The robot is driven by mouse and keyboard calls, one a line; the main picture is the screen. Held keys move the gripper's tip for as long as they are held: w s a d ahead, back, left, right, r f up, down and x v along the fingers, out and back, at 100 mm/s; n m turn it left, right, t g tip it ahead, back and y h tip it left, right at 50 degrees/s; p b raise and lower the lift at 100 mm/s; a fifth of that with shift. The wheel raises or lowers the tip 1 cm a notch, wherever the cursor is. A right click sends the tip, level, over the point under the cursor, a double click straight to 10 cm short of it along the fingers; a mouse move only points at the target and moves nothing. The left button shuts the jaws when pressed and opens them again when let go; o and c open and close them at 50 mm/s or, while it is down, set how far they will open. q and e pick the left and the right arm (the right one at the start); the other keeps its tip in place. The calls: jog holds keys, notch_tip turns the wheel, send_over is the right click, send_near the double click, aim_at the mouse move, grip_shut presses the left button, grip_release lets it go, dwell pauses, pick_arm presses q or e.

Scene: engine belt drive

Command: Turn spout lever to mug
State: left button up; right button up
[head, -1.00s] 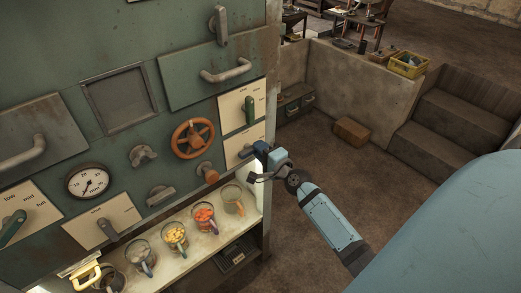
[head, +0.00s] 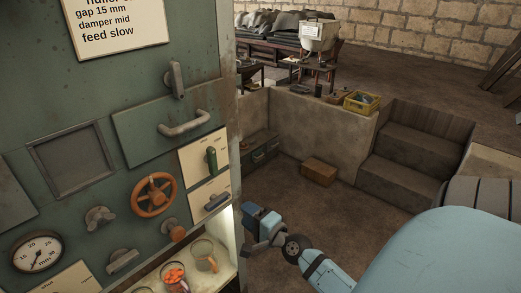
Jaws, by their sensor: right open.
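The green machine panel carries several levers, and I cannot tell for sure which one is the spout lever. A grey lever (head: 217,201) lies tilted on a pale plate at the panel's right edge, below an upright green lever (head: 211,158). Two grey handles (head: 99,218) (head: 123,261) sit lower left. Below them, a mug with orange contents (head: 174,277) and another mug (head: 204,256) stand on a lit shelf. My right gripper (head: 254,232) is open and empty, to the right of the panel edge and apart from the levers. My left gripper is out of view.
A bar handle (head: 184,124) is above. A cardboard box (head: 319,172) and stone steps (head: 402,158) stand behind. Floor right of the panel is free.

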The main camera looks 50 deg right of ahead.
jog(key=shift+s+b, duration=0.45)
jog(key=shift+s, duration=1.95)
